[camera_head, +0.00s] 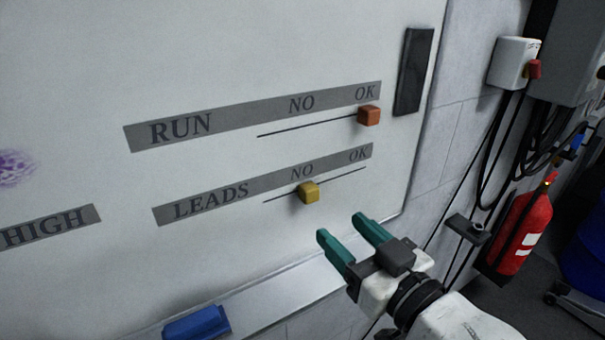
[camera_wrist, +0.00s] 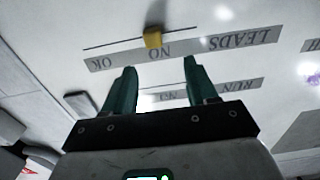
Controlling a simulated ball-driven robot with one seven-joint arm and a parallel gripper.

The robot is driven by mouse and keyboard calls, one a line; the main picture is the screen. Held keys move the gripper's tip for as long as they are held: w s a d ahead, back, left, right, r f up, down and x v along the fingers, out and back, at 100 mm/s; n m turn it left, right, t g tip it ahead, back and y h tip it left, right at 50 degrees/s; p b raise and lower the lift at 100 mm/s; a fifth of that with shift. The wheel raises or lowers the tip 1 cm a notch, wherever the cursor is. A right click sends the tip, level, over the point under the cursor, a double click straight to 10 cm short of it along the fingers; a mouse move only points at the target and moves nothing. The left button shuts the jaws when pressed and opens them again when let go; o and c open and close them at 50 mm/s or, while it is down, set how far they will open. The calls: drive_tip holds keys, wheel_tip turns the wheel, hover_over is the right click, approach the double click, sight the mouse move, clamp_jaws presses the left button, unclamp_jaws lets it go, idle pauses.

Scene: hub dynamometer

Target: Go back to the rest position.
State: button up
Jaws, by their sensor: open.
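My gripper (camera_head: 345,237) has two teal fingers, open and empty, in front of the lower right part of a white board (camera_head: 250,60). In the wrist view my gripper (camera_wrist: 161,88) points at the board, which appears upside down there. A yellow slider knob (camera_head: 308,192) sits on the LEADS line, under NO, up and left of the fingers and apart from them. The yellow knob also shows in the wrist view (camera_wrist: 153,38), beyond the fingertips. An orange slider knob (camera_head: 369,115) sits at the OK end of the RUN line.
A blue block (camera_head: 196,323) rests on the ledge (camera_head: 275,293) under the board. A dark plate (camera_head: 413,71) is at the board's right edge. To the right are a switch box (camera_head: 516,63), hanging cables, a fire extinguisher (camera_head: 522,232) and a blue drum (camera_head: 588,240).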

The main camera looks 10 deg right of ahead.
drive_tip(key=s+d+f+m+g+h+b, duration=0.15)
drive_tip(key=s+d+f+g, duration=0.25)
drive_tip(key=f, duration=0.8)
drive_tip(key=s+d+f+m+g+h+p, duration=0.1)
drive_tip(key=s+d+f+g+h, duration=0.25)
drive_tip(key=f, duration=0.85)
drive_tip(key=s+d+f+m+g, duration=0.1)
drive_tip(key=s+f+g, duration=0.3)
drive_tip(key=s, duration=0.5)
drive_tip(key=s+d+f+m+g+b, duration=0.1)
drive_tip(key=s+d+f+g, duration=0.3)
drive_tip(key=s+f, duration=0.4)
drive_tip(key=shift+s+d+f+g+h, duration=0.2)
drive_tip(key=shift+s+f+g+h, duration=0.15)
drive_tip(key=shift+s, duration=0.3)
